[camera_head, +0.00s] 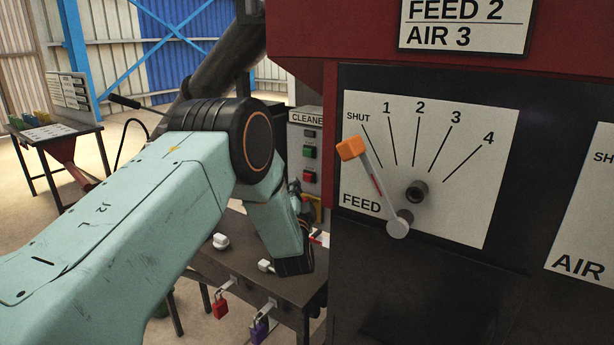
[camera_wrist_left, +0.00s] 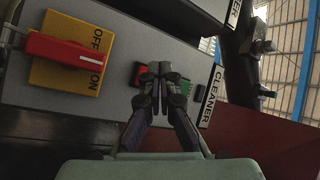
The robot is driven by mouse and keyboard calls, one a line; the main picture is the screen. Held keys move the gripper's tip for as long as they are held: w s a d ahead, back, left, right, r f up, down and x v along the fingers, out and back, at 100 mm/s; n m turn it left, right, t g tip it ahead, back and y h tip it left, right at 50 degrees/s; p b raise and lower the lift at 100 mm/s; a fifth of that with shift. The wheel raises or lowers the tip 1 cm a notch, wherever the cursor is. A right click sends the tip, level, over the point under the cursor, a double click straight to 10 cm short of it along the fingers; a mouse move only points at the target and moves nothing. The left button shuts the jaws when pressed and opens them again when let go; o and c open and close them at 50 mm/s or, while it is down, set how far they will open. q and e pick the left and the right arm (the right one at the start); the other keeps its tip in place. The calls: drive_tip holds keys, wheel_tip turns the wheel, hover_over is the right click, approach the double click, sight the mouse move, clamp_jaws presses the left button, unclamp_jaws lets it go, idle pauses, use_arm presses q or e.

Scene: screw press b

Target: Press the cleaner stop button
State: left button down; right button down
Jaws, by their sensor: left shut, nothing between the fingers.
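The grey cleaner panel (camera_head: 296,137) stands left of the red and black machine in the head view. It has a green button (camera_head: 309,152) above a red button (camera_head: 309,176). My left gripper (camera_wrist_left: 160,68) is shut and empty, its fingertips in front of the panel in the left wrist view. There the red button (camera_wrist_left: 142,72) shows at the left of the fingertips, partly hidden by them. The green button (camera_wrist_left: 186,87) shows at their right. I cannot tell whether the fingertips touch the red button. My right gripper is in neither view.
A yellow OFF/ON plate with a red handle (camera_wrist_left: 68,50) sits beside the buttons. A feed dial with an orange-tipped lever (camera_head: 351,148) is at the right. A dark table (camera_head: 235,262) with hanging padlocks stands below. Another table (camera_head: 60,130) stands far left.

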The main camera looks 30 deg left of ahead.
use_arm(q)
drive_tip(key=s+p, duration=0.1)
drive_tip(key=s, duration=0.2)
drive_tip(key=shift+s+a+p, duration=0.15)
drive_tip(key=shift+s+p, duration=0.05)
drive_tip(key=shift+p, duration=0.2)
idle(0.5)
drive_tip(key=s+d+f+n+g+h+b, duration=0.1)
drive_tip(key=s+d+f+n+g+h, duration=0.35)
drive_tip(key=f, duration=0.65)
drive_tip(key=s+d+f+n+g+h+b, duration=0.1)
drive_tip(key=s+d+f+g+h, duration=0.3)
drive_tip(key=s+f, duration=0.6)
drive_tip(key=s+d+f+g+b, duration=0.2)
drive_tip(key=s+f, duration=0.4)
drive_tip(key=s, duration=0.4)
drive_tip(key=s+d+f+g+h+b, duration=0.1)
drive_tip(key=s+d+f+g+b, duration=0.2)
drive_tip(key=s, duration=0.8)
drive_tip(key=s+d+f+g+h+b, duration=0.1)
drive_tip(key=s+d+f+g+b, duration=0.2)
drive_tip(key=s+f, duration=0.5)
drive_tip(key=s+d+n+g, duration=0.1)
drive_tip(key=s+d, duration=0.1)
drive_tip(key=s, duration=0.1)
drive_tip(key=shift+f, duration=0.35)
